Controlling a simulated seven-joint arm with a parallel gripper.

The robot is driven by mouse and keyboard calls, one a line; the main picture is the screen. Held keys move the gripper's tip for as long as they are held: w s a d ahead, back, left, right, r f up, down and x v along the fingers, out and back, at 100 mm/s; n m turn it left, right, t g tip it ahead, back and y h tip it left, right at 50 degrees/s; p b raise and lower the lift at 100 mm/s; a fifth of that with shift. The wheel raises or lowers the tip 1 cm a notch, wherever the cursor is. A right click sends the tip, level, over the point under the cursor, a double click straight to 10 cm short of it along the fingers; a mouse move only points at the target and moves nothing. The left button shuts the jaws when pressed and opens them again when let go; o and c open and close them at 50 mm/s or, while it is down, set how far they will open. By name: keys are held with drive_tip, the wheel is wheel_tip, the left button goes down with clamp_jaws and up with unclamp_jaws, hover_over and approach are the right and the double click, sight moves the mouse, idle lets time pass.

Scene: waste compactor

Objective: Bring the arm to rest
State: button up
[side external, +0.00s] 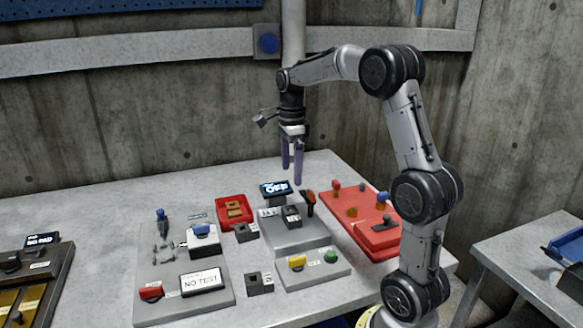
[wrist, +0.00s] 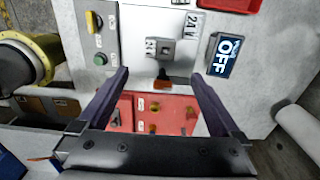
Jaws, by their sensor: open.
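My gripper (side external: 292,165) hangs from the arm with its fingers pointing down, above the back part of the grey table (side external: 100,215). Its two purple fingers are apart, and nothing is between them in the side view. In the wrist view my gripper (wrist: 160,90) is also open, with a red panel (wrist: 165,112) and an orange-black handle (wrist: 163,80) seen beyond the gap. The fingertips are above the panels and touch nothing that I can see.
A display reading OFF (side external: 276,188) stands below my gripper. A red tray (side external: 233,207), a red panel (side external: 365,225), a button block (side external: 312,268) and a NO TEST panel (side external: 202,282) crowd the table. The concrete wall (side external: 150,110) is behind. The table's left back is bare.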

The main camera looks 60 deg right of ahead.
drive_tip(key=s+a+r+n+t, duration=0.1)
drive_tip(key=s+a+r+n, duration=0.2)
drive_tip(key=a, duration=0.4)
drive_tip(key=s+a+r+n+t, duration=0.2)
drive_tip(key=a+r+n, duration=0.1)
drive_tip(key=a+r, duration=0.4)
drive_tip(key=s+a+f+n+t, duration=0.1)
drive_tip(key=s+a+f+n, duration=0.3)
drive_tip(key=n, duration=0.6)
drive_tip(key=s+a+f+n+t, duration=0.1)
drive_tip(key=s+a+f+n, duration=0.3)
drive_tip(key=s+n, duration=0.4)
drive_tip(key=shift+s+a+f+n+t, duration=0.25)
drive_tip(key=shift+f+n, duration=0.25)
drive_tip(key=shift+n, duration=1)
